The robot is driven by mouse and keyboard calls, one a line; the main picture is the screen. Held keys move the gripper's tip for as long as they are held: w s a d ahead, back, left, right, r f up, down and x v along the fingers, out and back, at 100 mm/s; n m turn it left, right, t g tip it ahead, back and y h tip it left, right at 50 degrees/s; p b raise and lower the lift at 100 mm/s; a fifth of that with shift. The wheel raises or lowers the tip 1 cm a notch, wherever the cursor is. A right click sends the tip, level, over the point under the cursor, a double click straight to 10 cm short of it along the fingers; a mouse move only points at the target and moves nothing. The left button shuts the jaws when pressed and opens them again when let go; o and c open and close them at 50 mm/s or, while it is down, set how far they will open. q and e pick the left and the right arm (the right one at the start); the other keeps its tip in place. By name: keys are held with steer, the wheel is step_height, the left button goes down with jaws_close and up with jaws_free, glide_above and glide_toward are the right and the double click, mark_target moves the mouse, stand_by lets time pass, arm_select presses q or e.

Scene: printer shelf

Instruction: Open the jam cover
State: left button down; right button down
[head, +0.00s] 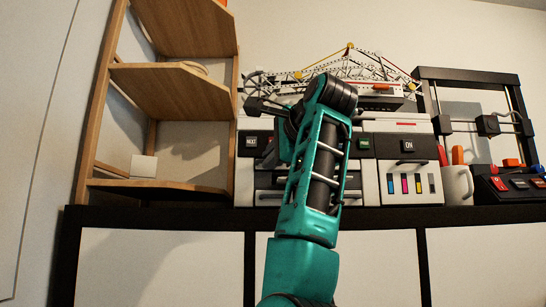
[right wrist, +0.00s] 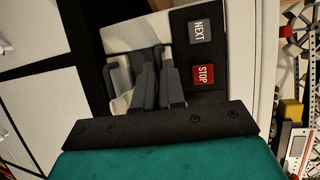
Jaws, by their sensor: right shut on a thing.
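The white and dark printer (head: 408,170) stands on the black-topped cabinet. In the right wrist view, my right gripper (right wrist: 158,90) is shut on part of a dark grey handle (right wrist: 112,80) beside the NEXT and STOP buttons. The handle's other end shows clear of the fingers. The pale panel (right wrist: 138,34) around the handle appears to be the jam cover; its edges are partly hidden, and I cannot tell how far it is open. In the head view, my right arm hides much of the printer's left front. My left gripper is not in view.
A wooden shelf (head: 178,91) stands left of the printer. A white model crane (head: 350,65) sits on top. At right are a white mug (head: 457,186), a black frame (head: 466,75) and a dark button box (head: 512,188). White cabinet doors (head: 160,265) lie below.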

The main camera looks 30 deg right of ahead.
stand_by(0.8)
steer(key=s, duration=0.1)
steer(key=s+a+b, duration=0.1)
steer(key=shift+s+a, duration=0.2)
steer(key=shift+s, duration=0.15)
steer(key=c, duration=1.2)
jaws_free()
steer(key=b+v, duration=0.4)
steer(key=v, duration=0.8)
steer(key=shift+s+r, duration=0.1)
steer(key=shift+s, duration=0.3)
